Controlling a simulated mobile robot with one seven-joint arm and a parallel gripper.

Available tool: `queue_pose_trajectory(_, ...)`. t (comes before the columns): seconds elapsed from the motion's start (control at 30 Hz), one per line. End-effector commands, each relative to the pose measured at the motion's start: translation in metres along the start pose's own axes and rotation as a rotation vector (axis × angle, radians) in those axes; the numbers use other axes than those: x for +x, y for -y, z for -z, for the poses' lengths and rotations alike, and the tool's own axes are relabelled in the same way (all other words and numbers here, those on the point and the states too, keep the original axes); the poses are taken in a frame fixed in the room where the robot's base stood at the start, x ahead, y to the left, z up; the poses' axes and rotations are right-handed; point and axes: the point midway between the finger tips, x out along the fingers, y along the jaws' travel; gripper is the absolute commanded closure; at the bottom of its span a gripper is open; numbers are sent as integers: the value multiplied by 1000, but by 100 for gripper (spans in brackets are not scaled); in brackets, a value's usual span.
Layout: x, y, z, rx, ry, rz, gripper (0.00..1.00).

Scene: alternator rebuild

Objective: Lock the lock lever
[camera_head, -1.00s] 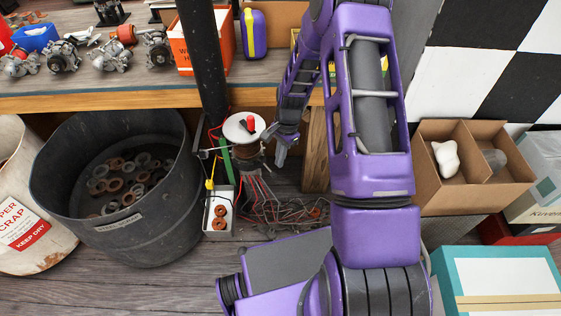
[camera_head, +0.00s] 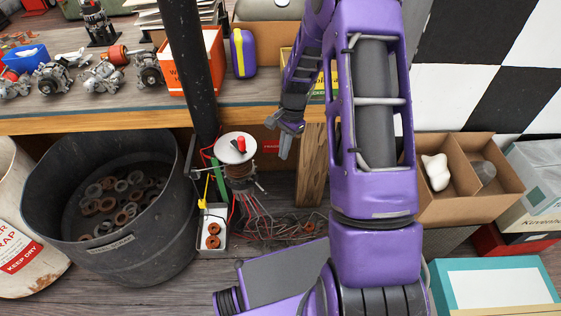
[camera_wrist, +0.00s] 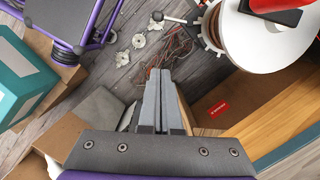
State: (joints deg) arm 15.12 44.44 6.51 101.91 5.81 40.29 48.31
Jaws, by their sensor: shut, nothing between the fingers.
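A round white disc (camera_head: 236,148) tops a copper-coloured winding on a stand under the workbench. A red and black piece (camera_head: 241,145) sits on the disc. The disc also shows at the upper right of the wrist view (camera_wrist: 262,35). A short metal rod with a round knob (camera_wrist: 158,16) sticks out beside the stand in the wrist view; I cannot tell for sure whether this is the lock lever. My gripper (camera_head: 286,152) is shut and empty, to the right of the disc and apart from it. Its closed fingers (camera_wrist: 160,72) point toward the floor wires.
The wooden workbench (camera_head: 100,117) lies above and behind. A black post (camera_head: 183,60) stands near the disc. A dark bin (camera_head: 60,235) with metal rings is on the left. A divided cardboard box (camera_head: 468,205) is on the right. Loose wires (camera_head: 280,228) lie on the floor.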

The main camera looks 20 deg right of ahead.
Motion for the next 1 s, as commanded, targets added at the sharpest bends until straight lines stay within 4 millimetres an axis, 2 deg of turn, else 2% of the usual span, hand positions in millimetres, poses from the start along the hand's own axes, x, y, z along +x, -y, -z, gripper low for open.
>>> queue_pose_trajectory(0.03,-10,0,0,0,-2,3,100)
queue_pose_trajectory(0.2,-25,0,0,0,-1,2,100)
queue_pose_trajectory(0.83,-29,1,2,-5,-9,3,100)
queue_pose_trajectory(0.93,-44,10,13,-41,-72,15,100)
queue_pose_trajectory(1.0,-65,22,28,-90,-156,34,100)
